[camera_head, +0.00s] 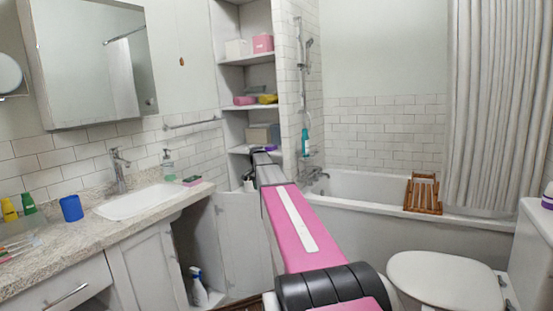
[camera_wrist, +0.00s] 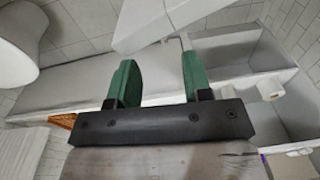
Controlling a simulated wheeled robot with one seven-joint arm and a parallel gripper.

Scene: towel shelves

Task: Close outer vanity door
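The white vanity has an open door (camera_head: 240,243) at its far right end, swung out from the dark cabinet opening. Another white door (camera_head: 148,268) on the vanity front is nearer and looks flush with it. My gripper (camera_wrist: 158,82) is open, with two green fingertips apart and nothing clearly held between them. A white panel (camera_wrist: 160,25) shows just beyond the fingertips; I cannot tell if it is the open door. In the head view my pink arm reaches toward the shelves above the open door, and the fingertips are too small to make out.
A spray bottle (camera_head: 198,287) stands inside the cabinet. The counter (camera_head: 60,247) holds a blue cup (camera_head: 71,208) and a soap bottle (camera_head: 168,165). The bathtub (camera_head: 385,190) lies behind my arm, and the toilet (camera_head: 445,280) is at right. Tall shelves (camera_head: 247,61) stand behind.

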